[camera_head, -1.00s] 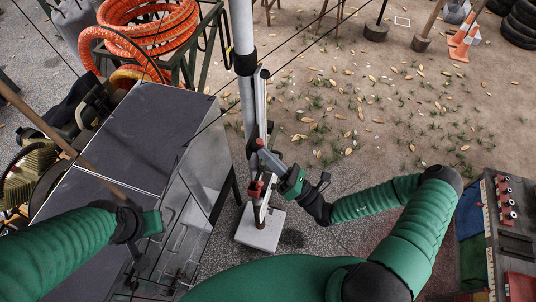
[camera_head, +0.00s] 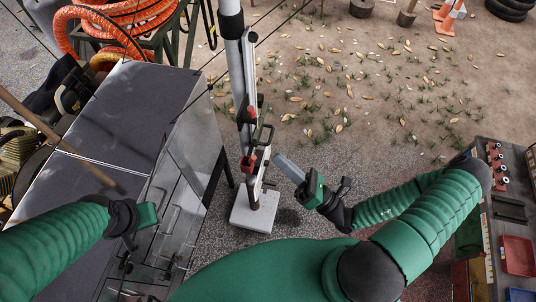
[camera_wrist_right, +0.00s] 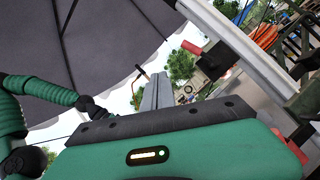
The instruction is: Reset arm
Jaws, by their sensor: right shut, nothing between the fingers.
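A pale pole (camera_head: 235,70) stands upright with a slim white bar (camera_head: 249,80) beside it, red fittings (camera_head: 249,162) and a dark looped handle (camera_head: 264,145). Its foot is a white block (camera_head: 254,212) on the ground. My right gripper (camera_head: 277,158) is shut and empty, just right of these fittings, apparently apart from them. Its grey fingers (camera_wrist_right: 157,92) lie together in the right wrist view, with a red-ended dark fitting (camera_wrist_right: 205,58) to their right. My left gripper (camera_head: 135,232) hangs over the right side of the grey cabinet; its fingers are too unclear to judge.
The grey-topped cabinet (camera_head: 140,105) fills the left. Orange hose coils (camera_head: 125,20) lie on a green rack behind it. A dark bench (camera_head: 510,215) with red knobs and trays stands at right. Open gravel and leaf-strewn ground lie between. A dark canopy (camera_wrist_right: 90,40) shows overhead.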

